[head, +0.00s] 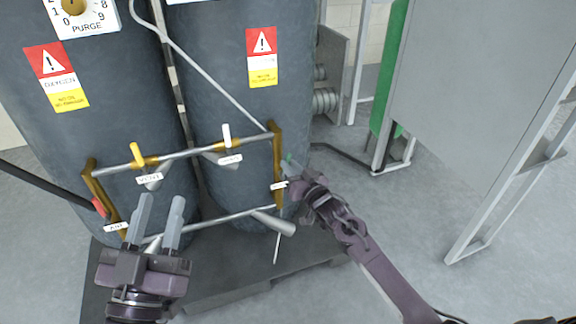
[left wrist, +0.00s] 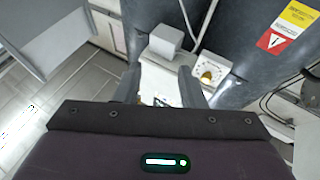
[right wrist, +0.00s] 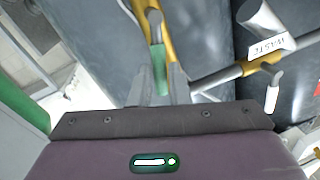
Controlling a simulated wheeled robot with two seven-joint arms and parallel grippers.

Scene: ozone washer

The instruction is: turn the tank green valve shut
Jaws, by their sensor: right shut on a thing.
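The green valve handle (right wrist: 160,70) sits between the fingers of my right gripper (right wrist: 158,88) in the right wrist view, and the gripper is shut on it. In the head view, a small part of the green handle (head: 288,158) shows by the right upright of the brass-and-steel pipe frame, and my right gripper (head: 292,172) is around it. The tank label beside it is partly hidden. My left gripper (head: 161,203) is open and empty in front of the frame's lower left part. It is also open in the left wrist view (left wrist: 160,88).
Two dark tanks (head: 232,80) stand behind the pipe frame. A yellow valve handle (head: 137,153) and a white one (head: 227,134) are on the upper pipe, and a red one (head: 99,207) at left. A grey cabinet (head: 465,90) stands at right, with clear floor before it.

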